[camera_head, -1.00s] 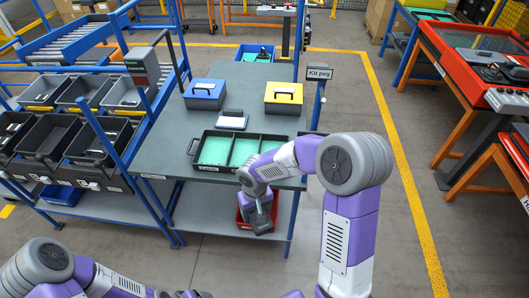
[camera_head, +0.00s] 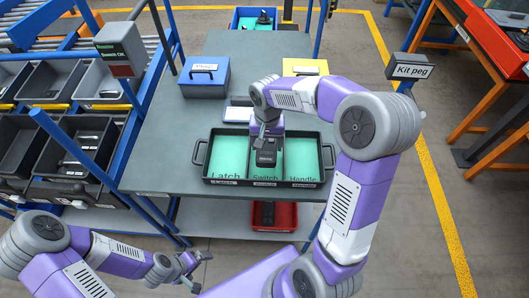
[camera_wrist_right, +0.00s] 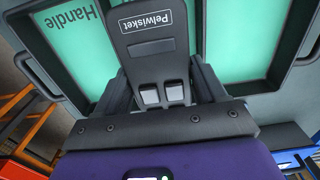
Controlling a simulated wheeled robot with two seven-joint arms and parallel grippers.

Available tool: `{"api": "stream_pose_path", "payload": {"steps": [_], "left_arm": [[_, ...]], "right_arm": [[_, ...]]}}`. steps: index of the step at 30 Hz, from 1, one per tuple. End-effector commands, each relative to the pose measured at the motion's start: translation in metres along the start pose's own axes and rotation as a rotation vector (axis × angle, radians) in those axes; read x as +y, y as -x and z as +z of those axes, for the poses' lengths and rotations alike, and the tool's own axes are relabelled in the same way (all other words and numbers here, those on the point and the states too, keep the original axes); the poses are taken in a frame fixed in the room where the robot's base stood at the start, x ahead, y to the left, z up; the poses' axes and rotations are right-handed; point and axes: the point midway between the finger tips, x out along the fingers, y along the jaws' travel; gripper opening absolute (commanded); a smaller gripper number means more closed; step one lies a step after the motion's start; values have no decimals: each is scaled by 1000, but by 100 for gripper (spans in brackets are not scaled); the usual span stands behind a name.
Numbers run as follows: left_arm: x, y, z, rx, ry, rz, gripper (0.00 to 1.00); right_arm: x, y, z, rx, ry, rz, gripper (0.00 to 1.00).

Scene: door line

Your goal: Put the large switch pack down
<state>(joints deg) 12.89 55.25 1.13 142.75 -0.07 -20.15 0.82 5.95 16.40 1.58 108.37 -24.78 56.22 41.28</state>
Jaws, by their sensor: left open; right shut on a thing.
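The large switch pack (camera_head: 265,150) is a dark block in my right gripper (camera_head: 266,138), at the middle compartment, labelled Switch, of the black kit tray (camera_head: 200,180). In the right wrist view the pack (camera_wrist_right: 152,45) has a white "Pelwisket" label and two pale squares, and the right gripper's fingers (camera_wrist_right: 160,95) are shut on its sides. I cannot tell whether it touches the tray floor. The Latch compartment (camera_head: 228,157) and Handle compartment (camera_head: 301,158) look empty, with green floors. My left gripper (camera_head: 190,268) is open and empty, low in front of the table.
A blue box (camera_head: 205,80) and a yellow box (camera_head: 305,68) stand behind the tray, with a pale item (camera_head: 238,114) between. A red bin (camera_head: 273,216) sits below the table. Grey bins (camera_head: 90,140) are at left; a Kit peg post (camera_head: 406,67) stands right.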

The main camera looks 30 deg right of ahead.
Motion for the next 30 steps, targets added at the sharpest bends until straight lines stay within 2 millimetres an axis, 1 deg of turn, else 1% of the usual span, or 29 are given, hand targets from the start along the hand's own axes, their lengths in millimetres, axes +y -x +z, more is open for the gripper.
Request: {"api": "stream_pose_path", "payload": {"steps": [4, 9, 12, 21, 25, 26, 27, 30], "left_arm": [[-2, -5, 0, 0, 0, 0, 96], [-5, -13, -1, 1, 0, 0, 96], [-5, -15, -1, 1, 0, 0, 96], [-5, -14, -1, 1, 0, 0, 96], [-6, -18, -1, 1, 0, 0, 96], [-6, -17, -1, 1, 0, 0, 96], [-6, -17, -1, 1, 0, 0, 96], [-6, -17, -1, 1, 0, 0, 96]], "right_arm": [[0, -16, 0, 0, 1, 1, 35], [0, -45, 0, -1, 2, 0, 35], [0, -55, 0, 1, 2, 0, 35], [-1, -56, 0, 2, 2, -1, 35], [-1, -60, 0, 2, 2, -1, 35], [0, -60, 0, 2, 2, -1, 73], [0, -59, 0, 2, 2, -1, 79], [0, -59, 0, 2, 2, -1, 81]]}}
